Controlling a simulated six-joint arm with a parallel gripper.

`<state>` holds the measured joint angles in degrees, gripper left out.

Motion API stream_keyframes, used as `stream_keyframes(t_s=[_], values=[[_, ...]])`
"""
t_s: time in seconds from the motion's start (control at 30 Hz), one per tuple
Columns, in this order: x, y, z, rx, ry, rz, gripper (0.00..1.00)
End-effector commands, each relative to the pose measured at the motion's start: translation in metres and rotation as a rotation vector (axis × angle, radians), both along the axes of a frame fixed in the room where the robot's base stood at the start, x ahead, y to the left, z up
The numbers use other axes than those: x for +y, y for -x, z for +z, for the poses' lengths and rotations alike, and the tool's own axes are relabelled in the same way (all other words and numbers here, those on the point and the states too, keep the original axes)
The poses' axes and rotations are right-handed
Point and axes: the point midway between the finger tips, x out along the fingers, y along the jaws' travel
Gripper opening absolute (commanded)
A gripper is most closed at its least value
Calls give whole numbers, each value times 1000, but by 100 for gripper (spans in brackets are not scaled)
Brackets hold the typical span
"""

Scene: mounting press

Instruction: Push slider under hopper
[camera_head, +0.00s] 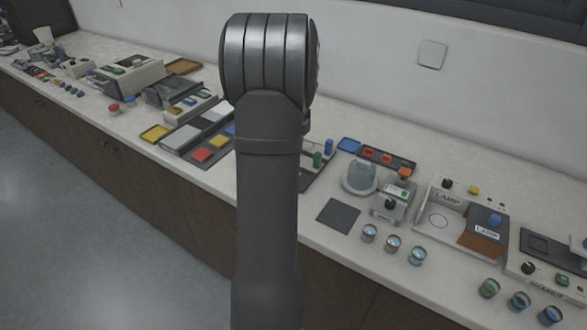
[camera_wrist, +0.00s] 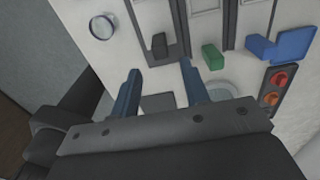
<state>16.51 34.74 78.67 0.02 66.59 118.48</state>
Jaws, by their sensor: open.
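My gripper (camera_wrist: 162,84) shows in the wrist view with its two dark blue fingers spread apart and nothing between them. Ahead of the fingers are a black handle (camera_wrist: 160,45) in a dark track and a green handle (camera_wrist: 212,56) beside another dark track. A blue handle (camera_wrist: 262,47) stands further right. The green handle (camera_head: 317,160) and the blue handle (camera_head: 328,147) also show in the head view, right of my arm. I cannot tell which part is the slider, and no hopper is clear here. My arm hides the gripper in the head view.
A blue tray (camera_wrist: 295,44) and a panel with red and orange buttons (camera_wrist: 276,86) lie right of the fingers. A round lens-like piece (camera_wrist: 102,26) lies upper left. A dark square mat (camera_head: 338,216) and several small jars (camera_head: 392,243) sit toward the counter's front.

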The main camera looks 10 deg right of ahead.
Motion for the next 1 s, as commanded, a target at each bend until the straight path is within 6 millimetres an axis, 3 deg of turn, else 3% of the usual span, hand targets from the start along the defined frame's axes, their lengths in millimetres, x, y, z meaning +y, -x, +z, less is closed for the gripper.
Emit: stream_keyframes(t_s=[0.2, 0.4, 0.6, 0.87, 1.0], values=[[0, 0, -49, 4, -1, 0, 42], [0, 0, -78, 1, 0, 0, 42], [0, 0, -90, 1, 1, 0, 42], [0, 0, -90, -1, 1, 0, 42], [0, 0, -90, -1, 1, 0, 14]])
